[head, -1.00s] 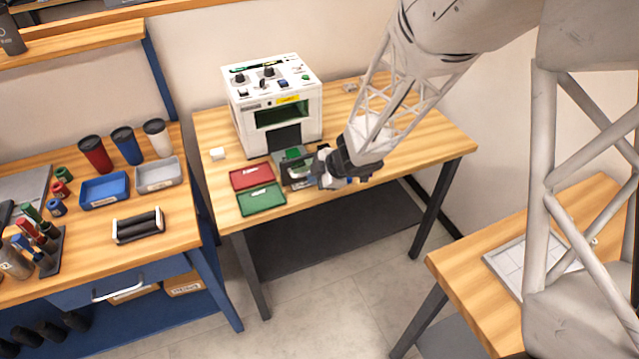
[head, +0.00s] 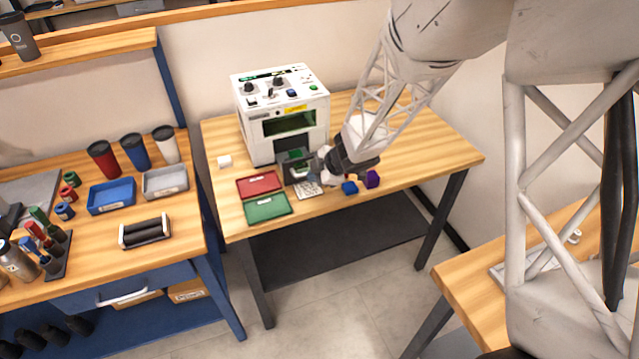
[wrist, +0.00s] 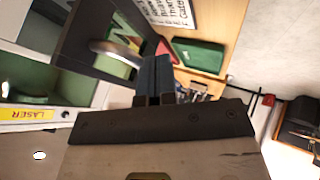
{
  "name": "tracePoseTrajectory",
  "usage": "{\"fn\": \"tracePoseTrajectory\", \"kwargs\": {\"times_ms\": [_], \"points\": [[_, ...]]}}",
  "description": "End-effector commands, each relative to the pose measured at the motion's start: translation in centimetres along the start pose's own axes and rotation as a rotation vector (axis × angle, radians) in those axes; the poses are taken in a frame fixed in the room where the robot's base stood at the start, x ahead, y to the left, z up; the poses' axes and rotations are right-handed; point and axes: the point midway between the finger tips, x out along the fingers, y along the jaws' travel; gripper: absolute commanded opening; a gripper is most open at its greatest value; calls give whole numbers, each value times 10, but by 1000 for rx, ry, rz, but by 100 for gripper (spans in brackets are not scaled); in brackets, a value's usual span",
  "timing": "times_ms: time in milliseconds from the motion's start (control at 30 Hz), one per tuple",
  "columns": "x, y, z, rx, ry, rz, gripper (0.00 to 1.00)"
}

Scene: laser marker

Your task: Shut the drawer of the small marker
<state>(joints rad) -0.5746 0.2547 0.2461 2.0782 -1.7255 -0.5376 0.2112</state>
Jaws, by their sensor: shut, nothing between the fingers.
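The small white marker (head: 282,112) stands at the back of the middle table, with a green window and a yellow label. Its dark grey drawer (head: 290,172) sticks out low at the front, with something green at it. In the wrist view the drawer (wrist: 85,40) is a dark panel with a curved silvery handle (wrist: 112,48). My gripper (head: 318,168) is at the drawer's front, coming from the right. In the wrist view its shut, empty fingers (wrist: 154,76) are close beside the handle; I cannot tell whether they touch.
A red tray (head: 259,184) and a green tray (head: 268,207) lie left of the drawer. A printed card (head: 307,189) lies just before it. Blue (head: 349,188) and purple (head: 372,179) blocks lie to the right. The table's right side is clear.

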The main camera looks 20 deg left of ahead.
Motion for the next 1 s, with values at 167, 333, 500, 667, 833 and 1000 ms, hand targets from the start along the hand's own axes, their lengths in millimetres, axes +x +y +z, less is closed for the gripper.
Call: {"fn": "tracePoseTrajectory", "kwargs": {"times_ms": [167,333,500,667,833,1000], "points": [[19,34,1,-1,0,1,0],[36,65,1,0,0,1,0],[49,87,2,-1,0,1,0],[55,98,2,0,0,1,0],[56,102,2,0,0,2,0],[56,103,1,0,-1,4,0]]}}
